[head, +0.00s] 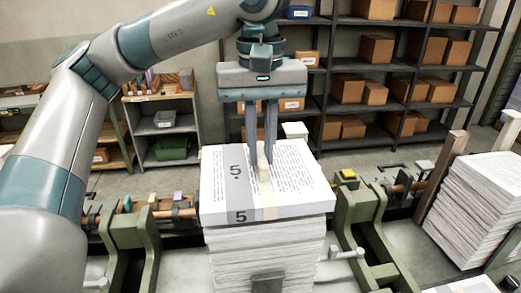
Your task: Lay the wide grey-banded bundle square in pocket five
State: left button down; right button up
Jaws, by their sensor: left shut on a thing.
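The wide grey-banded bundle (239,193) is a white block of printed sheets with a grey band marked "5" on its top and front edge. A narrower cream strip crosses it beside the band, with a pale upright tab (262,163) in the middle. My left gripper (261,150) points straight down over the bundle, its fingers shut on the pale tab. The bundle sits over a tall paper stack (265,250), slightly turned to it; whether they touch I cannot tell. No pocket number can be read. My right gripper does not show.
Green machine frames (131,232) stand left and right of the stack, with a rail and clamps between. Another tall paper stack (478,205) stands at the right beside a brown post (441,178). Shelves with cardboard boxes (376,50) fill the back wall.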

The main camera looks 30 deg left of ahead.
pick_arm(q)
jog(key=shift+a+f, duration=0.1)
jog(key=shift+f, duration=0.65)
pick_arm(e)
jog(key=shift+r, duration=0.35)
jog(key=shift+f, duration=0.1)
pick_arm(q)
jog(key=shift+f, duration=0.15)
jog(key=c, duration=1.9)
grip_release()
jog(key=shift+c, duration=0.2)
jog(key=shift+o, duration=0.9)
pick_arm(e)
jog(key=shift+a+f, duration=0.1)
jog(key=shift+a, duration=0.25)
